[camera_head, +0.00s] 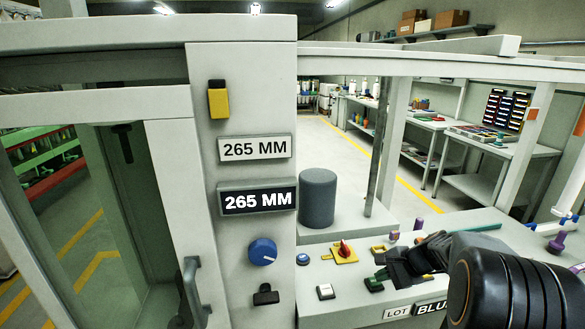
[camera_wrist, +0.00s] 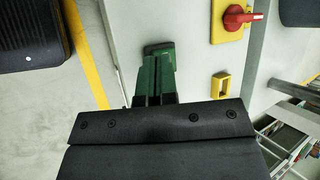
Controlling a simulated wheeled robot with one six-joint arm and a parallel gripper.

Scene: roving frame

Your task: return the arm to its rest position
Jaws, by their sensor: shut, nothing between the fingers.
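My gripper (camera_head: 398,264) is at the lower right in the head view, over the light grey panel top. In the wrist view the gripper (camera_wrist: 160,122) shows as a black plate with screws across the lower part.
A yellow switch plate with a red knob (camera_head: 344,250) and a grey cylinder (camera_head: 318,198) stand left of my gripper. A grey column (camera_head: 243,150) with a blue dial (camera_head: 262,252) and a door handle (camera_head: 193,290) stand farther left. Several purple-topped pins stand around my arm.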

